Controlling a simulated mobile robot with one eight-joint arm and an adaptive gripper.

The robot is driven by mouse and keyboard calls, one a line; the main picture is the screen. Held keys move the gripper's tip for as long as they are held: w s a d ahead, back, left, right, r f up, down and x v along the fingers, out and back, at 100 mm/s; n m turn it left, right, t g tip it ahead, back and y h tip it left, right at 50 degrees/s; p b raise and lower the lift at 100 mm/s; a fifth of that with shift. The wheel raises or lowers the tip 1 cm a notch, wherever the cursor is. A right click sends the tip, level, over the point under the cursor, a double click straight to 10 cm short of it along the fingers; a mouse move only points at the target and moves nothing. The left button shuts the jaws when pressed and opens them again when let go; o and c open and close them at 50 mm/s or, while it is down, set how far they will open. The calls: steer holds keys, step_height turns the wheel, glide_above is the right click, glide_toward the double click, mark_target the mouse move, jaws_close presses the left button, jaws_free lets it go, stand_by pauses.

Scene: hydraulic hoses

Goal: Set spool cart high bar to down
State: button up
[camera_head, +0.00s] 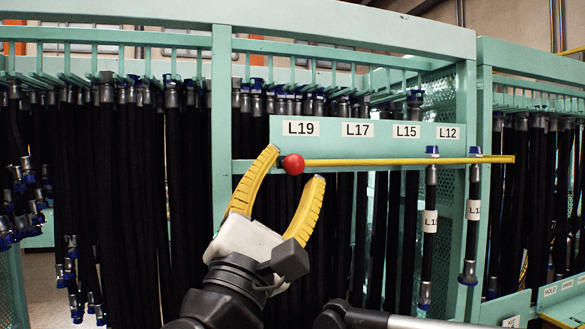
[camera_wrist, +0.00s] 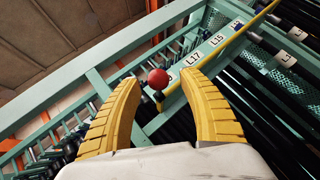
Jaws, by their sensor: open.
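A yellow bar (camera_head: 400,161) with a red ball knob (camera_head: 293,164) at its left end runs level across the green cart frame, below the labels L19, L17, L15 and L12. My gripper (camera_head: 292,163) is open, with its two yellow fingers on either side of the knob in the head view. In the wrist view the red knob (camera_wrist: 158,79) sits beyond and between the open fingertips (camera_wrist: 162,79), and the yellow bar (camera_wrist: 235,38) runs off to the upper right. I cannot tell whether either finger touches the knob.
A labelled green plate (camera_head: 384,131) is just above the bar. Two short hoses with white tags, one on the left (camera_head: 430,221) and one on the right (camera_head: 473,210), hang near the bar's right end. Rows of black hoses (camera_head: 140,200) fill the green racks behind.

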steer(key=v, duration=1)
steer(key=shift+s+f, duration=0.2)
steer(key=w+d+f+m+g+b, duration=0.2)
steer(key=d+f+m+g+b, duration=0.15)
steer(key=d+f, duration=0.55)
steer(key=w+d+f+m+g+b, duration=0.25)
steer(key=d+f+g, duration=0.2)
steer(key=f, duration=0.75)
steer(key=w+d+f+m+g+b, duration=0.2)
steer(key=d+f+g+b, duration=0.15)
steer(key=d+f, duration=0.55)
steer(key=s+f+m+g+y+b, duration=0.2)
steer(key=s+f+m+y+b, duration=0.2)
steer(key=f, duration=1.1)
steer(key=s+f+m+g+y+b, duration=0.2)
steer(key=s+f+m+y+b, duration=0.2)
steer(key=f+m+b, duration=0.4)
step_height(320, 180, down, 7)
steer(key=m+y, duration=0.1)
steer(key=m, duration=0.1)
steer(key=shift+a+f+m+y, duration=0.2)
steer(key=shift+m+y, duration=0.1)
steer(key=shift+y, duration=0.1)
